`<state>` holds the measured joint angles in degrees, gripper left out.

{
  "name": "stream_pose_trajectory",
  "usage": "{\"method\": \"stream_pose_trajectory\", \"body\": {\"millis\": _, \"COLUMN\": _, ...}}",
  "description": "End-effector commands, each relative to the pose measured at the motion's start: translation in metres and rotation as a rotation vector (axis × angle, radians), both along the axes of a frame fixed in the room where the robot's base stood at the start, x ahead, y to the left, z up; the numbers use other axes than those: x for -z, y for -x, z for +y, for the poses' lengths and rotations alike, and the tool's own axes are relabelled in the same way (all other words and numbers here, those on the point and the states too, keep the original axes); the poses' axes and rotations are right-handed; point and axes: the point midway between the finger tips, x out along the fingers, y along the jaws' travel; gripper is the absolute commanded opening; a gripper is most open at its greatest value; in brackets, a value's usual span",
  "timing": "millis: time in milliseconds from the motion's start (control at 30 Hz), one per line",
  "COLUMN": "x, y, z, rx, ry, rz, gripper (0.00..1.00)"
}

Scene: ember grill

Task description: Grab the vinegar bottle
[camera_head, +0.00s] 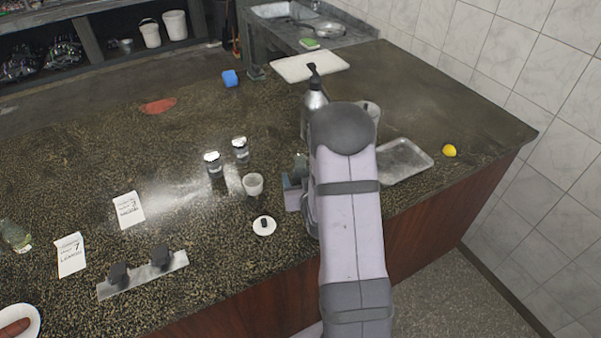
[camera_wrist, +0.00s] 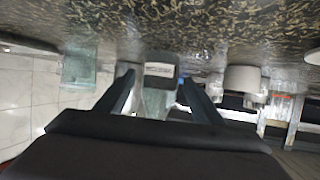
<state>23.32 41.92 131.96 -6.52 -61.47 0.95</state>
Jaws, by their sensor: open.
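My gripper (camera_wrist: 160,88) is open, its two dark fingers apart in the wrist view, where the counter is at the top. A small clear bottle with a dark band and a white label (camera_wrist: 159,71) shows between the fingers; I cannot read the label or tell if the fingers touch it. It seems to be the vinegar bottle. In the head view my gripper (camera_head: 293,190) is mostly hidden by my arm, and a clear greenish bottle (camera_head: 300,163) shows just beyond it, partly covered.
A white cup (camera_head: 253,184) stands just left of my gripper; a small white lid (camera_head: 264,226) lies nearer. Two glass jars (camera_head: 240,150) stand further left. A steel pump bottle (camera_head: 314,106) is behind, a metal tray (camera_head: 405,160) and a lemon (camera_head: 449,150) right.

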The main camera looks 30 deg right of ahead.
Motion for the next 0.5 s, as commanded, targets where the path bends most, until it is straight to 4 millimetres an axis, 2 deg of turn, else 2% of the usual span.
{"method": "stream_pose_trajectory", "body": {"millis": 133, "x": 0.0036, "y": -0.0087, "z": -0.0023, "rx": -0.001, "ry": -0.001, "rz": 0.001, "gripper": 0.62}}
{"method": "stream_pose_trajectory", "body": {"millis": 433, "x": 0.0053, "y": -0.0103, "z": -0.0029, "rx": 0.000, "ry": 0.000, "rz": 0.001, "gripper": 0.62}}
{"method": "stream_pose_trajectory", "body": {"millis": 500, "x": 0.0053, "y": -0.0103, "z": -0.0029, "rx": 0.000, "ry": 0.000, "rz": 0.001, "gripper": 0.45}}
